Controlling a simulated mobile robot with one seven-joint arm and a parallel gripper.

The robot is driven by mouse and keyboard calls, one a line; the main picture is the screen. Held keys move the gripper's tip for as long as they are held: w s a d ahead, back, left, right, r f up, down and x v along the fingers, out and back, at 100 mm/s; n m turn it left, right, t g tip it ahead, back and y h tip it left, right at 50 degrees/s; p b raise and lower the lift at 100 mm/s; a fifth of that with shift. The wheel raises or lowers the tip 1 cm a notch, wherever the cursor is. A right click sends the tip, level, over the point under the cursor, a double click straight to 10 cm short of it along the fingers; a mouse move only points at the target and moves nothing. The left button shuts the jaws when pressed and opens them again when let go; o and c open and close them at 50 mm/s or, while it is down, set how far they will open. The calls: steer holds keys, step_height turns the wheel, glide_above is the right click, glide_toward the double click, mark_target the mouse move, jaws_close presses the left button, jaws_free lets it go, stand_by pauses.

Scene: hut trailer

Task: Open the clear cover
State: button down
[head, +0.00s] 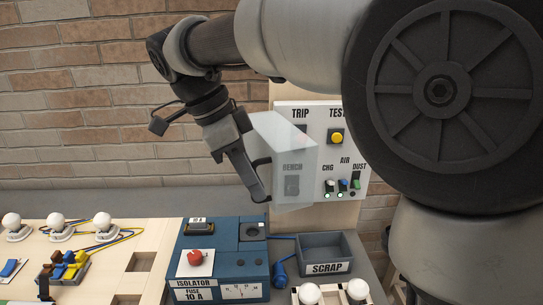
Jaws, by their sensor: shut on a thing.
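The clear cover (291,152) is a see-through box-like lid on the left part of a white switch panel (352,120). The TRIP and BENCH labels and a grey switch show through or beside it. My gripper (261,182) is at the cover's left edge and is shut on it. The exact contact is partly hidden by the dark fingers. The cover stands out from the panel; I cannot tell how far it is swung.
The panel also has a yellow TEST button (337,137) and small CHG, AIR and DUST switches. Below are a blue isolator box (220,262) with a red knob, a grey scrap bin (326,255) and a wooden board (100,262) with bulbs and wires. A brick wall stands behind.

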steer(key=w+a+p, duration=0.2)
steer(key=a+p, duration=0.1)
steer(key=a, duration=0.4)
steer(key=shift+w+m+p, duration=0.3)
steer(key=shift+m+p, duration=0.05)
steer(key=shift+m, duration=0.05)
steer(key=c, duration=1.8)
jaws_free()
steer(key=shift+c, duration=0.2)
steer(key=shift+d+r, duration=0.1)
